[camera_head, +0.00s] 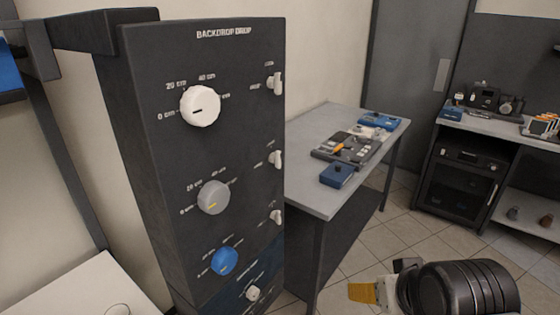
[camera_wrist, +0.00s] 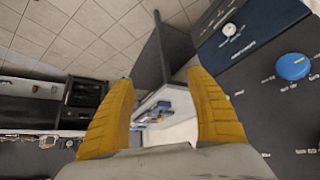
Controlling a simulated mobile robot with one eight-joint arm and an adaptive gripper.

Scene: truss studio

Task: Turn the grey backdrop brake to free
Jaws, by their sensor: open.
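The dark cabinet panel (camera_head: 140,100) is headed "BACKDROP DROP". On it a white knob (camera_head: 200,106), a grey knob (camera_head: 213,197) and a blue knob (camera_head: 224,262) stand one above another. A small white brake switch sits at the right of each row: the top brake (camera_head: 277,82), the middle brake (camera_head: 275,158) in the grey knob's row, and the lowest brake (camera_head: 275,217). Their labels are too small to read surely. My gripper (camera_head: 362,292) is open and empty, low and right of the panel, apart from it. In the wrist view its yellow fingers (camera_wrist: 161,82) are spread, and the blue knob (camera_wrist: 292,66) shows at right.
A smaller white knob (camera_head: 253,293) sits on a blue panel below. A grey table (camera_head: 310,185) right of the cabinet carries a dark control box (camera_head: 345,149) and blue boxes. A shelf with equipment (camera_head: 460,175) stands at far right. Tiled floor (camera_head: 400,240) lies open between.

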